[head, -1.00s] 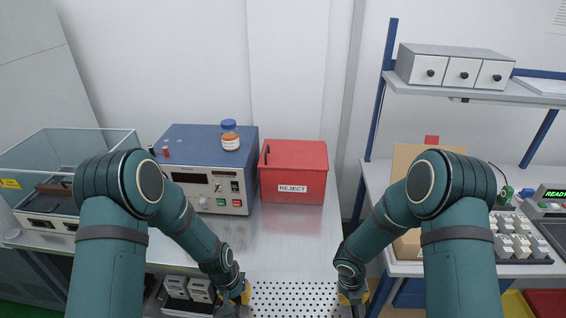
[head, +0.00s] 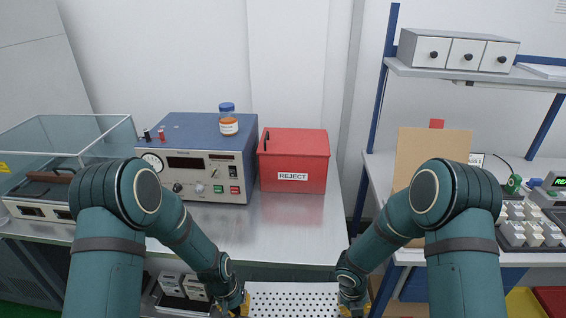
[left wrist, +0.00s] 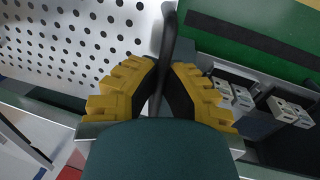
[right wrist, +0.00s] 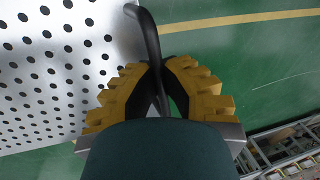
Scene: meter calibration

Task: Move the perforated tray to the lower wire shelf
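The white perforated tray (head: 292,300) is at the bottom of the head view, between my two grippers, in front of the bench edge. Its holed surface also fills the upper left of the left wrist view (left wrist: 75,45) and the left of the right wrist view (right wrist: 60,75). My left gripper (left wrist: 163,85) has its yellow-backed fingers closed around a dark handle on one side of the tray. My right gripper (right wrist: 158,80) is closed around the dark handle on the other side. Green floor shows past the tray in both wrist views. I cannot make out the lower wire shelf for certain.
The steel bench (head: 300,228) carries a blue-topped instrument (head: 205,165) with a jar (head: 228,124), a red REJECT bin (head: 294,160) and a glass-sided case (head: 60,150). Small grey units (head: 183,285) sit below the bench. A second bench with a keypad stands right. Wire racking (right wrist: 290,155) shows at lower right.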

